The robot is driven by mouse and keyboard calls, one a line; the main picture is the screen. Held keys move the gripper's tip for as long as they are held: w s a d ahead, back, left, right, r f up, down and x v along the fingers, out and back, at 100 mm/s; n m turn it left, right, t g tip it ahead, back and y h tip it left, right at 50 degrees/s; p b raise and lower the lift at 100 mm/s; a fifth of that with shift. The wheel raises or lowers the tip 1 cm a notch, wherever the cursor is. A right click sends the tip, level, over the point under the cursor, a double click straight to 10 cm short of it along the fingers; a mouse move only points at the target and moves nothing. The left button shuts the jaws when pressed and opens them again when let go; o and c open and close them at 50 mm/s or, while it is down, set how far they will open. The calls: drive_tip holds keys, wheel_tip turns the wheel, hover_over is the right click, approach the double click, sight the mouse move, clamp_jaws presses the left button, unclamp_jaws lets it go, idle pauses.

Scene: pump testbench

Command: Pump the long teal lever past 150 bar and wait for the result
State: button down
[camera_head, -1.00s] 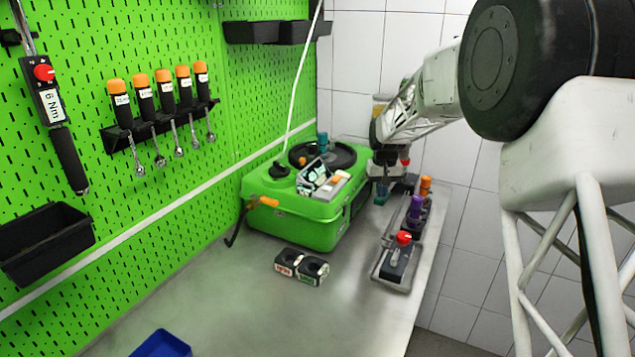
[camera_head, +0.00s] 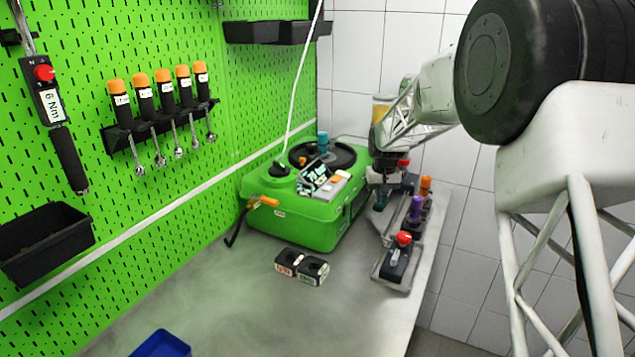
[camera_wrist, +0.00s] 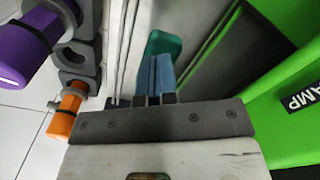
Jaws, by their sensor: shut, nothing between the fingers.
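The teal lever end (camera_wrist: 164,44) shows in the wrist view just past my fingertips, partly hidden by them. My gripper (camera_wrist: 156,76) has its blue fingers together with nothing between them; whether they touch the lever is unclear. In the head view my gripper (camera_head: 383,190) points down beside the right side of the green pump testbench (camera_head: 302,222), and the lever there is hard to separate from the fingers. The display (camera_head: 316,176) on top of the pump is lit and seems to read about 70 bar. A teal knob (camera_head: 323,141) stands on top.
A tray along the right bench edge holds a red-topped tool (camera_head: 401,252), a purple-handled one (camera_head: 416,208) and an orange one (camera_head: 426,187). Two labelled black holders (camera_head: 302,267) sit in front of the pump. The bench's front is clear, with a blue bin (camera_head: 161,344) at the near edge.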

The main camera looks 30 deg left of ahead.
drive_tip(key=shift+w+r, duration=0.25)
drive_tip(key=shift+r, duration=1.45)
drive_tip(key=shift+w+r, duration=0.2)
drive_tip(key=shift+r, duration=1.45)
drive_tip(key=shift+f, duration=0.15)
drive_tip(key=shift+s+f, duration=0.25)
drive_tip(key=shift+f, duration=1.45)
drive_tip(key=shift+s+f, duration=0.2)
drive_tip(key=shift+f, duration=1.5)
drive_tip(key=shift+r, duration=0.2)
drive_tip(key=shift+w+r, duration=0.25)
drive_tip(key=shift+r, duration=1.45)
drive_tip(key=shift+w+r, duration=0.2)
drive_tip(key=shift+r, duration=1.5)
